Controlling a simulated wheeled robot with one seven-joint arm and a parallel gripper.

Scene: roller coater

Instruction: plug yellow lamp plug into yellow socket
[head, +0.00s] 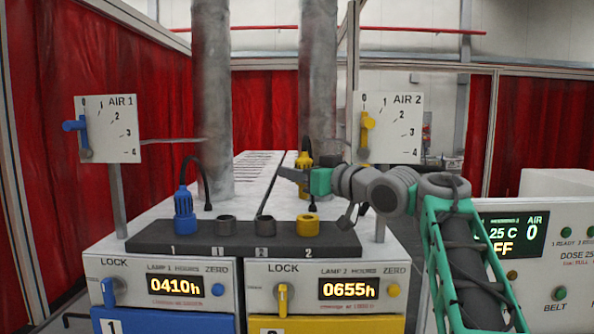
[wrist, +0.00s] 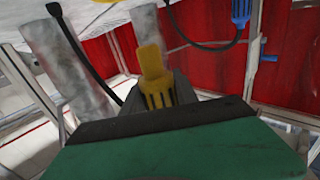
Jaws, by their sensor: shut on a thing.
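My gripper (head: 299,174) is shut on the yellow lamp plug (head: 304,160). The plug also shows between the fingers in the wrist view (wrist: 152,68), with its ribbed part nearest the fingers. In the head view the dark fingers hide part of the plug, and its black cable rises from its top. The yellow socket (head: 307,225) is on the dark strip (head: 145,241), at its right end near the mark 2. It is empty, and the plug is held above it in the picture, apart from it. The exact depth between them I cannot tell.
A blue plug (head: 184,212) stands at the strip's left end, with its cable arching up. Two grey sockets (head: 227,225) (head: 265,225) lie between. The AIR 2 panel (head: 402,128) and its yellow lever (head: 367,122) stand behind my arm. Large grey pipes (head: 213,95) rise behind.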

